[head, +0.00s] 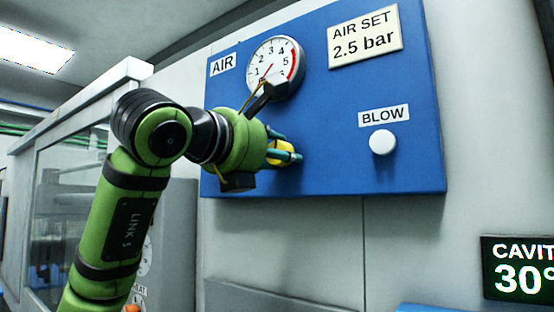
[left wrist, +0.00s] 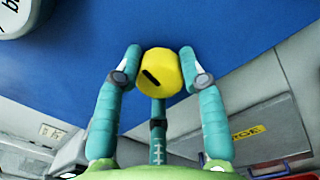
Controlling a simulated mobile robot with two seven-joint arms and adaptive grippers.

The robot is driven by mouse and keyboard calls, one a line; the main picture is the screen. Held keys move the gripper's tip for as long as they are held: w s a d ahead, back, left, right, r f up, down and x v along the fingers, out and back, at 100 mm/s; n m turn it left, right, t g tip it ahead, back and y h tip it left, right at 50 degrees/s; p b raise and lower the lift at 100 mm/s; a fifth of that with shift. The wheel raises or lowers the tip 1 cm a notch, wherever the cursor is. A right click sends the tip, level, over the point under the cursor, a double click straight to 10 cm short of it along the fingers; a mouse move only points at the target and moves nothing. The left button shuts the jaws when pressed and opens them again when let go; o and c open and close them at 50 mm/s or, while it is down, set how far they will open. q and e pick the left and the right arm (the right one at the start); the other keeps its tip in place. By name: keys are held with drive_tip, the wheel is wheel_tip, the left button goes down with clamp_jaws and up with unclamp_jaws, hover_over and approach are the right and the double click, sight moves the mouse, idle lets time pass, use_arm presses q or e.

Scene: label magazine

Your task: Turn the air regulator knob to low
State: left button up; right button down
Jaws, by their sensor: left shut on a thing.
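The yellow air regulator knob (head: 274,155) is on the blue panel below the gauge, partly hidden by my left gripper. My left gripper (head: 287,147) is shut on it, with teal fingers around its sides. In the left wrist view the knob (left wrist: 163,66) sits between the fingers (left wrist: 160,58), and a short black mark shows slanted on its face. The round air gauge (head: 284,60) has a red needle pointing down-left, near the low end of the scale; part of the dial is hidden by my wrist. My right gripper is not in view.
A sign (head: 364,37) on the panel (head: 330,120) reads AIR SET 2.5 bar. A white BLOW button (head: 382,144) is to the right of the knob, with clear panel between. A dark display (head: 519,270) is at lower right. A glazed enclosure (head: 75,180) stands behind my left arm.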

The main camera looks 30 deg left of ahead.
use_arm(q)
drive_tip(key=shift+f+n, duration=0.1)
drive_tip(key=shift+n, duration=0.8)
drive_tip(key=shift+b, duration=0.3)
drive_tip(key=o, duration=1.1)
drive_tip(key=shift+o, duration=0.2)
drive_tip(key=s+a, duration=0.1)
drive_tip(key=s, duration=1.1)
drive_tip(key=shift+a+f, duration=0.15)
drive_tip(key=shift+a, duration=0.1)
